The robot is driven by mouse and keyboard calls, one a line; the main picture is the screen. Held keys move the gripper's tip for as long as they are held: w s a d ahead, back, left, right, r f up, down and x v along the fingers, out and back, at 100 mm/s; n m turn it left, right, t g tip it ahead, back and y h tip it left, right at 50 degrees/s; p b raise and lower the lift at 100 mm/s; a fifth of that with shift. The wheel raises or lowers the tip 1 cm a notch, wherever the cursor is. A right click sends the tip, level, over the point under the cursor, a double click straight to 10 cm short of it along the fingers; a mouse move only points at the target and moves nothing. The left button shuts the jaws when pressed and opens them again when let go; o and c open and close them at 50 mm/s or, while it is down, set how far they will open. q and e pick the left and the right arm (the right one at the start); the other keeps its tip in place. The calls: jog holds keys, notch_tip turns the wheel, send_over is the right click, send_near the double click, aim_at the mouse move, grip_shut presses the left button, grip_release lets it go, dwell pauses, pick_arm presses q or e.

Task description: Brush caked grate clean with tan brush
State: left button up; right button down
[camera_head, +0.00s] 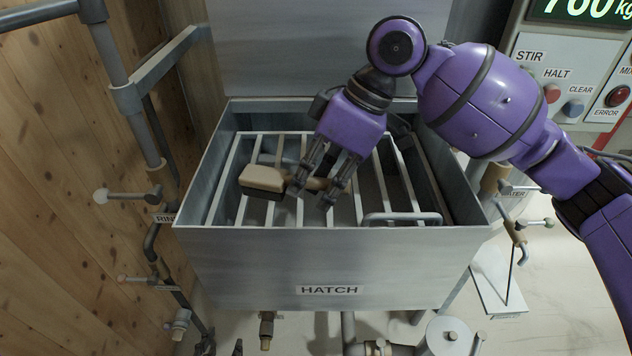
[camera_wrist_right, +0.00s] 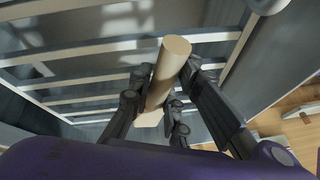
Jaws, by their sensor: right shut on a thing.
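The tan brush (camera_head: 263,180) is inside the hatch box, over the left-middle part of the grate (camera_head: 346,205). Its head has a tan back and a dark underside. My right gripper (camera_head: 327,198) is shut on the brush's handle, which points right from the head. In the right wrist view the fingers (camera_wrist_right: 161,98) close around the round tan handle (camera_wrist_right: 171,62). The grate is a set of pale metal bars; I cannot tell whether caked matter is on it. Whether the bristles touch the bars is unclear. My left gripper is not in view.
The grate lies within the metal hatch box (camera_head: 330,262), whose walls rise around it. A looped handle (camera_head: 402,217) sits at the grate's front right. A control panel (camera_head: 575,75) with buttons is at the right. Pipes and a valve (camera_head: 130,195) stand at the left.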

jog(key=shift+w, duration=4.3)
jog(key=shift+s, duration=4.7)
pick_arm(q)
jog(key=shift+s+f+b, duration=0.35)
jog(key=shift+s+f, duration=0.15)
jog(key=shift+f, duration=0.2)
pick_arm(e)
jog(key=w, duration=0.9)
jog(key=shift+w, duration=0.2)
